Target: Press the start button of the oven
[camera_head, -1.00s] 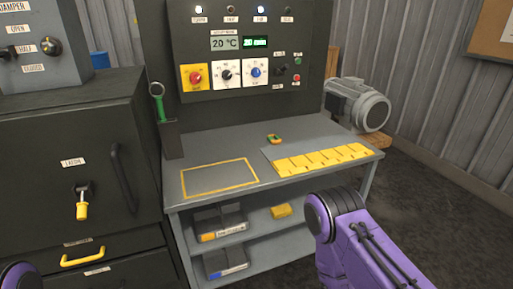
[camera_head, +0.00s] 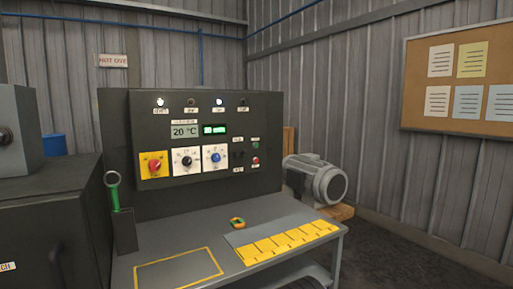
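The dark control panel (camera_head: 208,112) stands upright at the back of the grey bench. At its right side are a small green button (camera_head: 255,146) and, below it, a red button (camera_head: 255,161). Their labels are too small to read. A black switch (camera_head: 238,154) sits left of them. The panel also carries a red knob on a yellow plate (camera_head: 154,166), a black knob (camera_head: 186,160) and a blue knob (camera_head: 215,157). The temperature display (camera_head: 185,130) reads 20 °C and a green-lit display (camera_head: 214,129) is beside it. Neither gripper is in view.
A grey motor (camera_head: 318,180) stands right of the panel. A dark cabinet (camera_head: 45,225) is at the left.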

